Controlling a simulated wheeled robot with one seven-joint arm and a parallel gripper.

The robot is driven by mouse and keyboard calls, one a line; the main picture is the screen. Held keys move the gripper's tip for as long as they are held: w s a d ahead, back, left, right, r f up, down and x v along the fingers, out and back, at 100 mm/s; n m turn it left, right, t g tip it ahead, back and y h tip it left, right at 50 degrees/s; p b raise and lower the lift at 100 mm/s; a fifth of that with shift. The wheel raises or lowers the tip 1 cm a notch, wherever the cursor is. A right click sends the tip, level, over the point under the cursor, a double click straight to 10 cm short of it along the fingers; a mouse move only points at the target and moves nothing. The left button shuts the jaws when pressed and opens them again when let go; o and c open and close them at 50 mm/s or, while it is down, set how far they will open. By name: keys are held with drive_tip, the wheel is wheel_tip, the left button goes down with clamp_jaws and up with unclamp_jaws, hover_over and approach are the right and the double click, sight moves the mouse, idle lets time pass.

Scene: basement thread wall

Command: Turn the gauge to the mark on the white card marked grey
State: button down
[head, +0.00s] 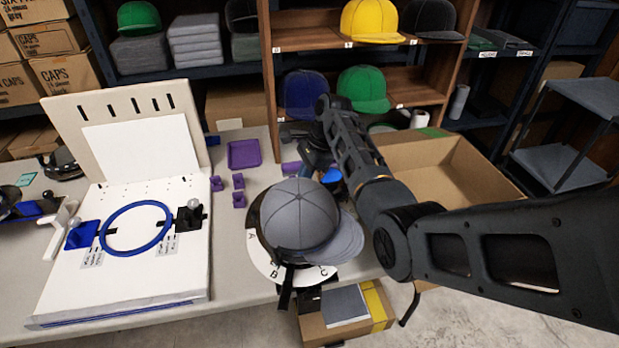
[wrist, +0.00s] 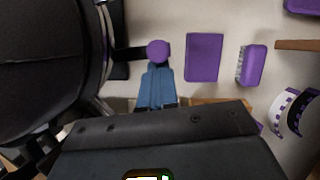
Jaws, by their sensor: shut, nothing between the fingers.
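A grey cap (head: 300,215) sits on a round stand. A white dial plate (head: 262,262) with letters A, B and C shows under its front and left edges, and a black pointer-like piece (head: 287,285) sticks out at the front. In the wrist view my gripper (wrist: 158,72) has its blue-grey fingers together, with nothing between them. Their tips are close to a purple knob (wrist: 158,52) on a dark bar beside the dark rounded form (wrist: 45,60); I cannot tell whether they touch. In the head view the cap and arm mostly hide the gripper. I cannot read any card marked grey.
A white board (head: 130,290) with a blue ring (head: 137,228) and small unreadable labels stands at left. Purple blocks (head: 239,198) and a purple tray (head: 244,153) lie on the table. An open cardboard box (head: 480,165) is at right, shelves with caps behind.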

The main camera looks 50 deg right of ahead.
drive_tip(key=w+a+n+g, duration=0.2)
drive_tip(key=a+n, duration=0.4)
drive_tip(key=a, duration=0.1)
drive_tip(key=w+a+n+g+h, duration=0.1)
drive_tip(key=w+a+n+g, duration=0.1)
drive_tip(key=a+n, duration=0.3)
drive_tip(key=shift+w+a+f+n, duration=0.4)
drive_tip(key=shift+w+a, duration=0.4)
drive_tip(key=shift+a, duration=1.1)
